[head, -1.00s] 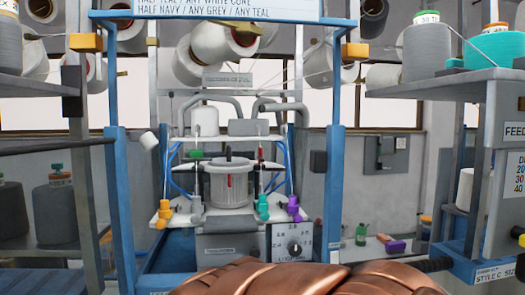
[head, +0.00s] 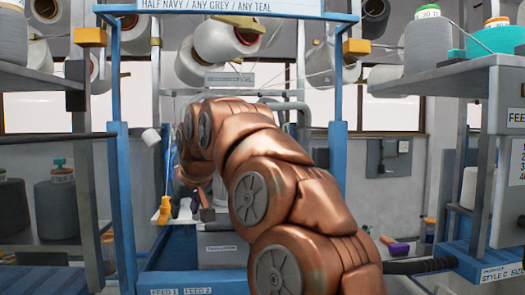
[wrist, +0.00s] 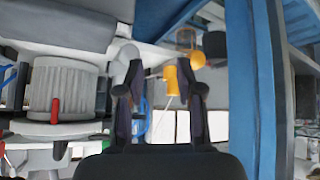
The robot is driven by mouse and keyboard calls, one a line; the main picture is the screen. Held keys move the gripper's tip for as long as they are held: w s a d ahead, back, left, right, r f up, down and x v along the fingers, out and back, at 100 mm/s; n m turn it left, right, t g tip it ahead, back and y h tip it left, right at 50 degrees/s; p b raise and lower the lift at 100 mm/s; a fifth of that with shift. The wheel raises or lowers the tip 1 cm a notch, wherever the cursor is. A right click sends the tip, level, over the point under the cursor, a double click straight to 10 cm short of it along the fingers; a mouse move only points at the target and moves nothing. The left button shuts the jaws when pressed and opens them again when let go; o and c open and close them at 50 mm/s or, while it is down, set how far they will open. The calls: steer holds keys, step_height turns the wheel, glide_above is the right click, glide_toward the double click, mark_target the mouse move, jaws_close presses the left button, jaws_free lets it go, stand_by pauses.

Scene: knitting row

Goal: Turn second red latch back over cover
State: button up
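My gripper (wrist: 160,82) is open in the wrist view, its two dark fingers apart with nothing gripped. A yellow handle (wrist: 171,80) shows in the gap between the fingers, farther off. To the left is a pale ribbed cylinder (wrist: 64,85) with a red latch (wrist: 55,111) at its lower part. I cannot tell which of these is the second red latch, nor clearly make out the cover. In the head view my copper arm hides the cylinder and latches, and the gripper is mostly hidden too.
A blue frame post (head: 118,190) stands left of my arm, another (head: 338,160) right. In the wrist view a blue post (wrist: 250,90) rises close to the right of the fingers. A yellow peg (head: 164,209) is left of the arm. Yarn shelves flank both sides.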

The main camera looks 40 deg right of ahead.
steer(key=s+d+r+m+t+h+b, duration=0.1)
steer(key=d+r+m+h, duration=0.1)
steer(key=d+r, duration=0.45)
steer(key=s+d+r+m+t+h, duration=0.15)
steer(key=d+r, duration=0.25)
steer(key=d, duration=0.5)
steer(key=d+r+m+h+b, duration=0.1)
steer(key=d+r+m+h, duration=0.2)
steer(key=d+r, duration=0.35)
steer(key=shift+n, duration=0.25)
steer(key=shift+s+d+f+p+x, duration=0.2)
steer(key=shift+p+x, duration=0.3)
steer(key=shift+x, duration=1.05)
steer(key=shift+s+d+f+p+x, duration=0.15)
steer(key=shift+p+x, duration=0.4)
steer(key=shift+x, duration=1)
steer(key=shift+s+d+f+p+x, duration=0.1)
steer(key=shift+s+f+p+x, duration=0.3)
steer(key=shift+x, duration=1.2)
steer(key=shift+a+r, duration=0.1)
steer(key=shift+r, duration=0.05)
steer(key=shift+w, duration=0.1)
jaws_close()
